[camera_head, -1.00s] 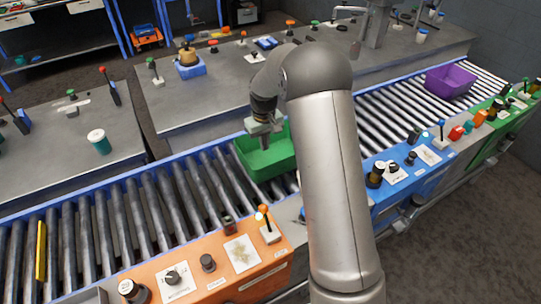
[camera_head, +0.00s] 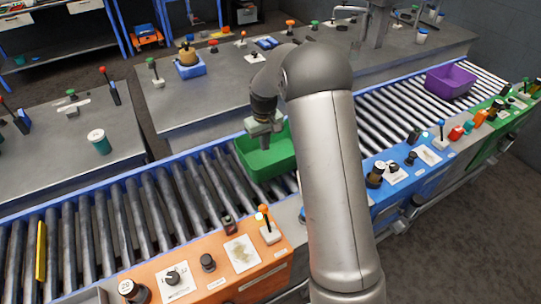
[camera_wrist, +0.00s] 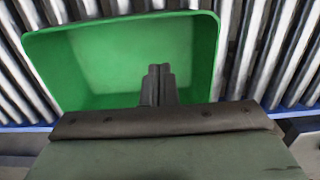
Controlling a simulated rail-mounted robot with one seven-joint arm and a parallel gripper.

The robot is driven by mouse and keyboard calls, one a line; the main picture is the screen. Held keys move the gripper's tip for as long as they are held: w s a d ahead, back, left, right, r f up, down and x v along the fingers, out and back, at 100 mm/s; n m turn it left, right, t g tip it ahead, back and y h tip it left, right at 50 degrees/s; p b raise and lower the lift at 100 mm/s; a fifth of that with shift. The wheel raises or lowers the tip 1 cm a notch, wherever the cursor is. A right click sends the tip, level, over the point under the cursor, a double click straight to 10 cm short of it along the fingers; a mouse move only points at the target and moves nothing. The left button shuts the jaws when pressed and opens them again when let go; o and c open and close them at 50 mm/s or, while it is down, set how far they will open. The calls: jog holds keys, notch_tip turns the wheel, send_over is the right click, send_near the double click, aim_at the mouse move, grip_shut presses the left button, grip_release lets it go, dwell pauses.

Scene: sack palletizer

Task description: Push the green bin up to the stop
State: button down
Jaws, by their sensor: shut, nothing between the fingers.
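The green bin (camera_head: 266,160) sits on the roller conveyor (camera_head: 150,215), left of my arm, which hides its right end. In the wrist view the shut, empty fingers (camera_wrist: 158,72) show against the inside of the green bin (camera_wrist: 100,60). Whether they touch a wall of it I cannot tell. A yellow upright bar (camera_head: 41,250), which looks like the stop, stands across the rollers at the far left, with bare rollers between it and the bin.
A purple bin (camera_head: 450,80) stands on the conveyor at the far right. Orange (camera_head: 215,285), blue (camera_head: 385,205) and green (camera_head: 490,130) control panels line the near side. Grey worktables (camera_head: 225,95) with small items stand behind the conveyor.

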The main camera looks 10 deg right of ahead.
jog(key=b, duration=0.5)
send_over(265, 160)
jog(key=s, duration=0.5)
jog(key=shift+w+a+f, duration=0.1)
jog(key=shift+a+f, duration=0.05)
jog(key=shift+f, duration=1.2)
jog(key=shift+w+a+f, duration=0.1)
jog(key=shift+a+f, duration=0.05)
jog(key=shift+f, duration=1.2)
jog(key=shift+a+f, duration=0.15)
jog(key=shift+f, duration=1.2)
jog(key=shift+a, duration=0.1)
jog(key=shift+s+a+b, duration=0.2)
jog(key=shift+s+a, duration=0.3)
jog(key=shift+a, duration=1.4)
jog(key=shift+s+a+b, duration=0.2)
jog(key=shift+s+a, duration=0.35)
jog(key=shift+a, duration=1.4)
jog(key=shift+s+a+b, duration=0.2)
jog(key=shift+s+a, duration=0.3)
jog(key=shift+a, duration=1.4)
jog(key=shift+a, duration=0.1)
